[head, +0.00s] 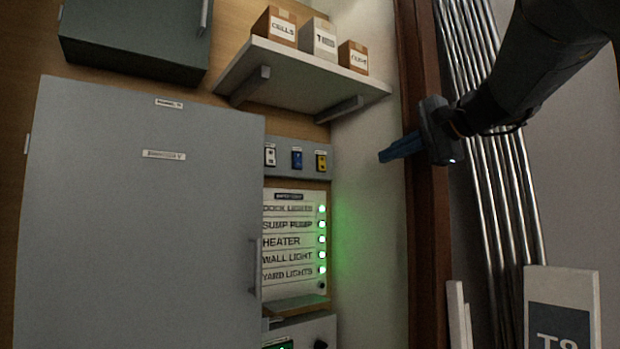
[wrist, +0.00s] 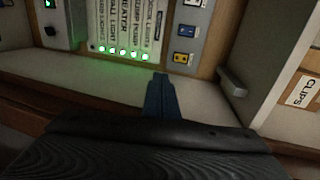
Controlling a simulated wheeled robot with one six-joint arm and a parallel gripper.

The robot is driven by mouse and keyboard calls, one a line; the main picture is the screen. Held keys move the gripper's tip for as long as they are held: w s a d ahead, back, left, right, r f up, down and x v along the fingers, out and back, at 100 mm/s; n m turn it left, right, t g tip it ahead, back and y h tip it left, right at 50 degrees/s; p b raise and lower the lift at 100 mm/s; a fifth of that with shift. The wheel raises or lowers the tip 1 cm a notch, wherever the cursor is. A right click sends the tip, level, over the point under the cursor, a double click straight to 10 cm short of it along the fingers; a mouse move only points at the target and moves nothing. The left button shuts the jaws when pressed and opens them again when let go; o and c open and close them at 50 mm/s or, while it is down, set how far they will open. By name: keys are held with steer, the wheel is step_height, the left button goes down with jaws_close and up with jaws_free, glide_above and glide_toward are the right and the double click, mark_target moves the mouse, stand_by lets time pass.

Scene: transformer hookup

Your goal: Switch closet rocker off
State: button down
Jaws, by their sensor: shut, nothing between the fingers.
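A grey strip (head: 284,172) on the wall carries three rocker switches: white (head: 270,156), blue (head: 297,159) and yellow (head: 321,162). Small labels sit above them, too small to read, so I cannot tell which is the closet rocker or how each is set. In the wrist view the blue rocker (wrist: 187,31) and yellow rocker (wrist: 181,58) show near the top, with the white one at the edge. My gripper (head: 382,157) is shut and empty, its blue fingers pointing left, right of the strip and apart from it. Its fingertips (wrist: 160,77) show in the wrist view.
Below the strip is a labelled panel (head: 290,240) with several lit green lamps. A large grey cabinet door (head: 140,220) stands left of it. A shelf (head: 305,80) with three boxes is above. A brown post (head: 425,200) and metal pipes (head: 500,200) are at right.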

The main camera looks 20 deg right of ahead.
mark_target(321, 167)
steer(key=shift+t, duration=0.5)
steer(key=r, duration=0.2)
steer(key=s+r, duration=0.1)
steer(key=r, duration=0.1)
steer(key=shift+s+d, duration=0.1)
steer(key=shift+s, duration=0.05)
steer(key=shift+f, duration=0.1)
steer(key=p+x, duration=0.2)
steer(key=x, duration=1)
steer(key=p+x, duration=0.3)
steer(key=x, duration=0.9)
steer(key=shift+a+p, duration=0.25)
steer(key=shift+p, duration=0.05)
steer(key=shift+b, duration=0.45)
